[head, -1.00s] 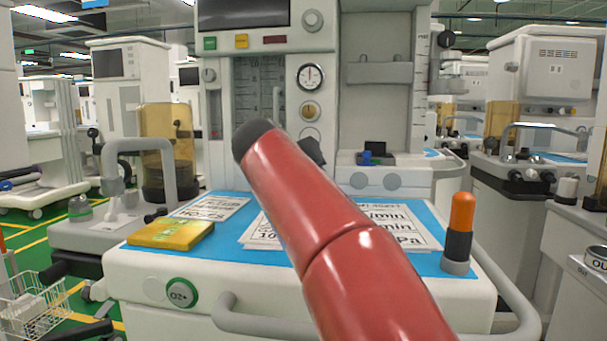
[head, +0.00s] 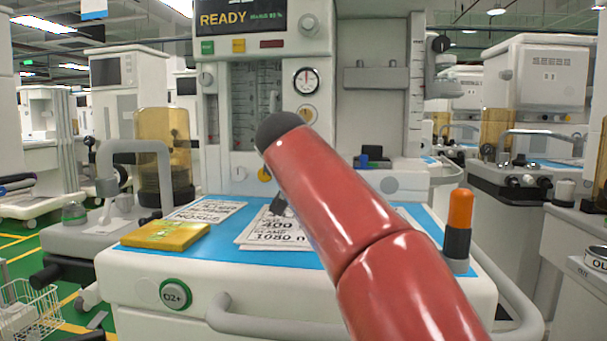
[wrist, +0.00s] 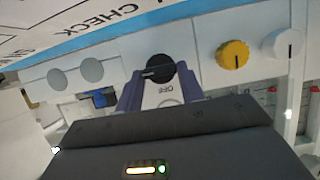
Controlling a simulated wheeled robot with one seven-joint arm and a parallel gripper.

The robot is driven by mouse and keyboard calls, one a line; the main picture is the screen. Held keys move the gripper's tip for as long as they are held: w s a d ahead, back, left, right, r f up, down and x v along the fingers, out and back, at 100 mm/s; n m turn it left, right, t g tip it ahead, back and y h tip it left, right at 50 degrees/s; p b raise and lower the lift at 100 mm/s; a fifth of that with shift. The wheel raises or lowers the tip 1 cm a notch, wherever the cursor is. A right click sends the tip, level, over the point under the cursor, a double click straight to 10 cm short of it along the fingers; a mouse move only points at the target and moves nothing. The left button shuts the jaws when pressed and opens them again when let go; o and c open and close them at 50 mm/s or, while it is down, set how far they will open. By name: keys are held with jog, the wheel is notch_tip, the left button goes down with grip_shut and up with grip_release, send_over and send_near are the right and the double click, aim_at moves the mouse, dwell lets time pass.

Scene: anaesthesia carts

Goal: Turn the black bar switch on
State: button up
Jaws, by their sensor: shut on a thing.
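The black bar switch (wrist: 159,69) is a round black knob with a pale mark, on the white front panel of the machine in the wrist view. The fingers of my gripper (wrist: 160,86) reach to it, one on each side, and are shut on it. A label shows between the fingers, too small and turned to read surely. In the head view my red arm hides the switch and most of my gripper. The machine's screen (head: 254,18) is lit and reads READY.
A yellow knob (wrist: 233,54) and a white knob (wrist: 282,43) sit beside the switch. The blue-topped worktop holds printed sheets (head: 272,229), a yellow packet (head: 165,235) and an orange-topped cylinder (head: 459,225). A front rail (head: 270,325) runs along the cart.

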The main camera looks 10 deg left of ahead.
jog(key=o, duration=1)
jog(key=shift+b+v, duration=0.3)
jog(key=shift+v, duration=3.65)
